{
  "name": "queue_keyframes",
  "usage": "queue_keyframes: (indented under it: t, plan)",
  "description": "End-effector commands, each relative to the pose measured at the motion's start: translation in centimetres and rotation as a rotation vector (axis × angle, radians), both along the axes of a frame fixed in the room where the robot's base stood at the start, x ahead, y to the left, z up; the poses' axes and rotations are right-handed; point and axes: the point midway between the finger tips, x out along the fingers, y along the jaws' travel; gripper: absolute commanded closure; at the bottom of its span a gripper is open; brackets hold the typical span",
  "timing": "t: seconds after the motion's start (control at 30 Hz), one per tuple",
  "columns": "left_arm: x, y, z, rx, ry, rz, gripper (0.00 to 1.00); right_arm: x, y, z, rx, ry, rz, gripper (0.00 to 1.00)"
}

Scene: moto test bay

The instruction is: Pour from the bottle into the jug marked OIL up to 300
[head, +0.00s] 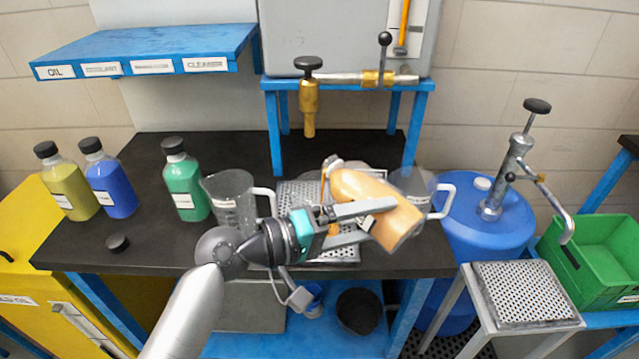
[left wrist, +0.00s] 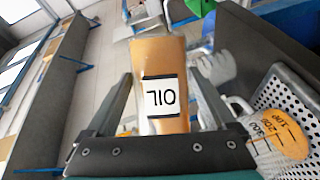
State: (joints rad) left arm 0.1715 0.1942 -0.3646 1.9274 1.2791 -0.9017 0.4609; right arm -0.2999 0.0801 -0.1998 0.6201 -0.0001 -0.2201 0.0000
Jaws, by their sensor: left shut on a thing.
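My left gripper (head: 378,222) is shut on the oil bottle (head: 365,192), which is amber and steeply tilted, its mouth end at the left. Its OIL label shows upside down in the left wrist view (left wrist: 160,58). A thin amber stream (head: 325,185) appears to run down from the mouth. Below, a clear jug on the perforated tray is mostly hidden by my gripper and the bottle in the head view. The left wrist view shows this jug (left wrist: 280,128) with amber liquid and scale marks; the exact level is unclear. My right gripper is out of view.
Clear jugs stand left (head: 230,205) and right (head: 412,185) of the perforated tray (head: 300,190). Green (head: 185,185), blue (head: 112,187) and yellow (head: 68,190) bottles stand at the left. A black cap (head: 117,243) lies on the dark bench. A brass tap (head: 309,105) hangs above the tray.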

Motion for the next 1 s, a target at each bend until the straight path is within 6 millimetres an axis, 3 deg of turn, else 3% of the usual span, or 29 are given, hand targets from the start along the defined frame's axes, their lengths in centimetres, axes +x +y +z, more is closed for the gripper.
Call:
queue_keyframes:
  t: [1.0]
  plan:
    - [0.26, 0.2, 0.72, -0.031, 0.024, 0.0, 1.0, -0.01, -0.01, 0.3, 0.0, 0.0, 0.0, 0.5]
